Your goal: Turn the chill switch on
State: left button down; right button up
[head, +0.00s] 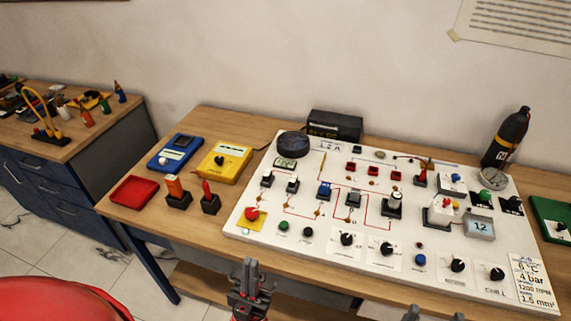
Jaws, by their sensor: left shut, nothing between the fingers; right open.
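The chill switch (497,274) is a black rotary knob on a white plate at the front right of the white gauge board (330,258), with the word CHILL printed below it. The knob's exact pointer direction is too small to read. My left gripper (249,267) is shut and empty, in front of the board's front left edge and well left of the chill switch. My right gripper (434,315) is open at the bottom edge, with only its fingertips showing, left of and nearer than the chill switch. Neither gripper appears to touch the board.
Similar black knobs (457,265) and a blue button (420,260) sit left of the chill switch. A label sheet (534,285) lies to its right. A black bottle (506,140) stands behind. A red tray (134,192) and two meters are on the table's left.

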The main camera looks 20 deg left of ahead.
aim_at(497, 274)
jog(key=z, duration=1.1)
